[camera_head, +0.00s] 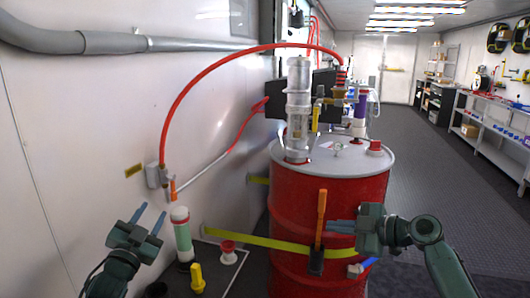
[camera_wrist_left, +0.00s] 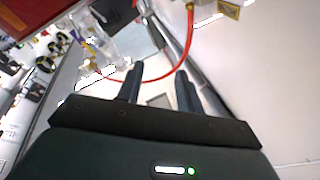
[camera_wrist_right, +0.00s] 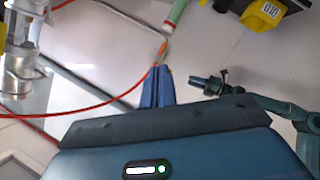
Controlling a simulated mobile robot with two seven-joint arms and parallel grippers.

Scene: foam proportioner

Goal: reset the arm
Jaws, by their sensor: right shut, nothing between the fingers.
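My left gripper (camera_head: 151,217) is open and empty at the lower left of the head view, beside the white and green cylinder (camera_head: 182,235). In the left wrist view its two fingers (camera_wrist_left: 158,85) stand apart with nothing between them. My right gripper (camera_head: 331,227) is in front of the red drum (camera_head: 328,200), its fingers pointing left near the upright orange handle (camera_head: 321,215). In the right wrist view its fingers (camera_wrist_right: 158,72) are together and empty. Whether they touch the handle cannot be told.
A red hose (camera_head: 205,75) arches from the drum top to a wall fitting (camera_head: 166,176). A clear pump column (camera_head: 298,110) stands on the drum. A yellow strap (camera_head: 260,240) crosses the drum front. A yellow object (camera_head: 197,280) stands low left. Open floor (camera_head: 425,190) lies right.

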